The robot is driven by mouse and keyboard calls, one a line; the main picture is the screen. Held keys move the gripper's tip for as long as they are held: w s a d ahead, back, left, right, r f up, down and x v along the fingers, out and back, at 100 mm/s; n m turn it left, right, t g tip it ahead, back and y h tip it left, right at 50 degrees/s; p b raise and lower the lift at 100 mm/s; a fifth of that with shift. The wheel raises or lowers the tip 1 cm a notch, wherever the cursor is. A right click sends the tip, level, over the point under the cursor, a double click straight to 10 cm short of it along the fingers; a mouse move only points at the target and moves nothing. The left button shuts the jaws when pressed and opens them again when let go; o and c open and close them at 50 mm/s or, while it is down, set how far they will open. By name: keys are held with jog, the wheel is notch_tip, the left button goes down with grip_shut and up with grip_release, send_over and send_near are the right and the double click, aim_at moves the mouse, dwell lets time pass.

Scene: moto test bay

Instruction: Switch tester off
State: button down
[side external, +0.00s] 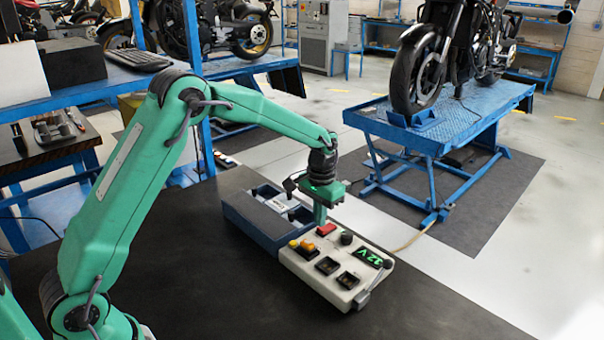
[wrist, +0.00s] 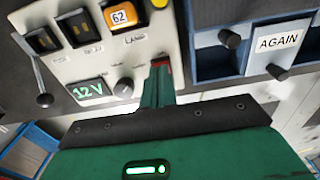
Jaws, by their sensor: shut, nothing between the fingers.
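The tester (side external: 312,277) is a cream box on the dark bench, and its display (side external: 370,258) is lit green. In the wrist view the display (wrist: 89,90) reads "12 V". A red switch (side external: 327,229) sits at the tester's far edge. My gripper (side external: 320,221) is shut and empty, pointing down right by the red switch. In the wrist view my fingertips (wrist: 160,66) cover most of the red switch, with a little red showing around them. I cannot tell whether they touch it.
The tester also carries a dark knob (side external: 346,238), black sockets or switches (side external: 327,265) and a lever (side external: 375,280). The bench's front right is clear.

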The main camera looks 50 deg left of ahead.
jog(key=shift+f, duration=1.2)
dwell(1.2)
jog(key=shift+r, duration=0.15)
notch_tip(320, 180, up, 7)
dwell(0.9)
jog(key=s+r+t, duration=0.3)
jog(key=s+r, duration=0.9)
jog(key=s, duration=0.1)
jog(key=s+t, duration=0.2)
jog(key=s, duration=1.5)
jog(key=shift+s+t, duration=0.2)
jog(key=shift+t, duration=0.1)
